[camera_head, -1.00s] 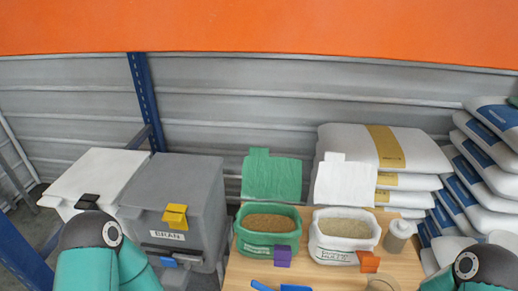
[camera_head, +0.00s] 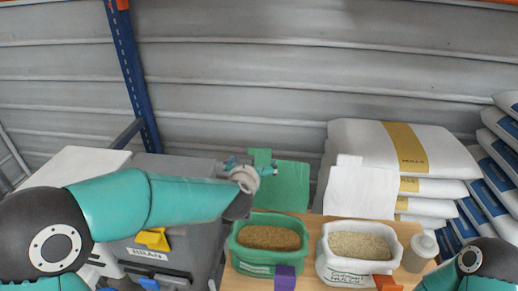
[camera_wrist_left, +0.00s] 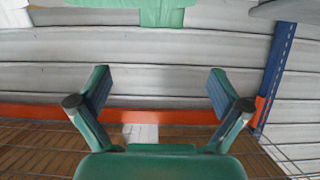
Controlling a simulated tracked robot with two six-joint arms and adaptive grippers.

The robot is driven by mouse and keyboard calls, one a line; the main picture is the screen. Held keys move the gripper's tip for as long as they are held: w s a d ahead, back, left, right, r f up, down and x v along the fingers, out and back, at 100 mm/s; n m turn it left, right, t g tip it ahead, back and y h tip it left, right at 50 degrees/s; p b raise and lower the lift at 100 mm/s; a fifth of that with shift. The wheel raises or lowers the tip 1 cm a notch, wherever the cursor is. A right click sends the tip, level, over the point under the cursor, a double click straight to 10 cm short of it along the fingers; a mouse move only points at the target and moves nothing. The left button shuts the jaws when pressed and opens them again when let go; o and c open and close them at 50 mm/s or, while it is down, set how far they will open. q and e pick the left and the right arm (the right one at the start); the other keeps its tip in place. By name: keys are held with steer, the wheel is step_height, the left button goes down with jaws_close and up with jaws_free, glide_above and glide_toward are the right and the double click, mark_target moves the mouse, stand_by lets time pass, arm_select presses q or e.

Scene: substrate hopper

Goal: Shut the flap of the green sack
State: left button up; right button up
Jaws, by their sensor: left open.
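The green sack (camera_head: 268,262) stands on the table with its top open and brown grain showing inside. Its green flap (camera_head: 291,187) stands up behind the opening. My left gripper (camera_head: 250,167) is at the left part of the flap and covers some of it; I cannot tell if it touches. In the left wrist view my left gripper (camera_wrist_left: 158,82) is open, with nothing between its fingers. The flap (camera_wrist_left: 120,15) shows there at the top edge, beyond the fingers. Of my right arm only a part shows at the lower right; its gripper is out of view.
A white sack (camera_head: 345,267) with a raised white flap stands right of the green one, with a grey-capped bottle (camera_head: 420,252) beside it. A purple clip (camera_head: 285,277) and an orange clip (camera_head: 387,283) sit in front. Grey and white bins stand left. Stacked bags (camera_head: 405,150) are behind.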

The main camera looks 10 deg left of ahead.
arm_select(q)
glide_toward(259, 150)
steer(key=w, duration=0.2)
steer(key=x, duration=0.4)
steer(key=p+x, duration=0.1)
steer(key=x, duration=0.2)
steer(key=shift+s+f, duration=0.15)
steer(key=shift+f, duration=0.1)
steer(key=shift+x, duration=0.85)
steer(key=shift+c, duration=0.3)
